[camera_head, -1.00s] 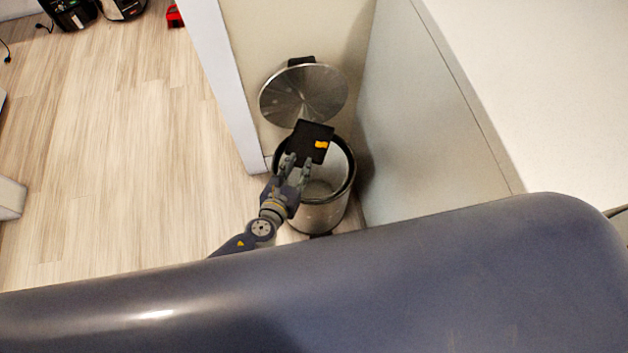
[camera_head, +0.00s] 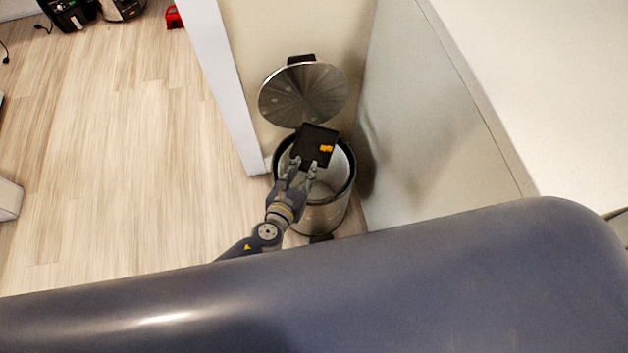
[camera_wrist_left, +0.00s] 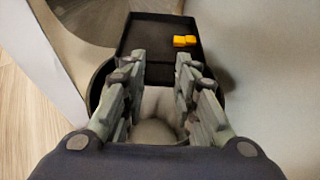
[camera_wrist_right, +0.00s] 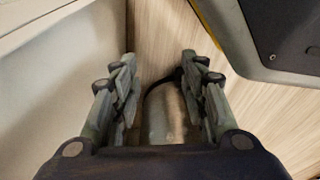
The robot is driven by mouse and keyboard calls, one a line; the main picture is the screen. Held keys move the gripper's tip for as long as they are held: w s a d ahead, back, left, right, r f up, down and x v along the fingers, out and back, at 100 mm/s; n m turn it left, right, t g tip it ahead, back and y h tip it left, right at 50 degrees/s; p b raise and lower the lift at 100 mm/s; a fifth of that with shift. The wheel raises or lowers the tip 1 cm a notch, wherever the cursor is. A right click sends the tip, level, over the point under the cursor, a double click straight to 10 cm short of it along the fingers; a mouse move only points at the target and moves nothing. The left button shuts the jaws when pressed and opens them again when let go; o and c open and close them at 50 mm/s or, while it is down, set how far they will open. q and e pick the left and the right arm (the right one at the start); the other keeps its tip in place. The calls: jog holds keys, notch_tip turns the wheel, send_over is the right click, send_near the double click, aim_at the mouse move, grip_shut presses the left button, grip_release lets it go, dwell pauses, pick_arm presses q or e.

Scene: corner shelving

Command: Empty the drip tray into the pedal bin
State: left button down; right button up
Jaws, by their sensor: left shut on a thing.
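The black drip tray (camera_head: 313,139) is over the open mouth of the pedal bin, with yellow-orange bits (camera_head: 326,148) at its right side. The tray (camera_wrist_left: 150,32) and bits (camera_wrist_left: 185,41) also show in the left wrist view. My left gripper (camera_head: 303,165) is shut on the tray's near part; the exact contact is hard to see. The pedal bin (camera_head: 325,217) is a metal cylinder with a dark rim, and its round lid (camera_head: 302,92) stands raised behind. My right gripper (camera_wrist_right: 160,66) shows only in its wrist view, fingers apart and empty.
A white wall end (camera_head: 228,85) stands left of the bin and a pale cabinet side (camera_head: 425,130) close on its right. Wooden floor (camera_head: 120,150) lies free to the left. Dark items (camera_head: 72,14) and a red object (camera_head: 174,16) are at the far left.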

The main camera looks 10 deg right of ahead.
pick_arm(q)
jog(key=shift+s+d+r+m+t+y+p, duration=0.1)
jog(key=shift+d+m+t+y+p, duration=0.2)
jog(key=shift+m+p, duration=0.4)
jog(key=shift+m+y, duration=0.3)
jog(key=shift+m, duration=0.2)
pick_arm(e)
jog(key=s+f, duration=0.3)
jog(key=s, duration=0.1)
jog(key=shift+d+f, duration=0.1)
jog(key=shift+d, duration=0.15)
jog(key=shift+w+d, duration=0.1)
jog(key=shift+w, duration=0.15)
pick_arm(q)
jog(key=shift+s+d+m+t+y, duration=0.15)
jog(key=shift+m+t+y, duration=0.25)
jog(key=shift+m+t, duration=0.15)
jog(key=shift+f+m, duration=0.2)
jog(key=shift+m, duration=0.45)
pick_arm(e)
jog(key=shift+d+f, duration=0.1)
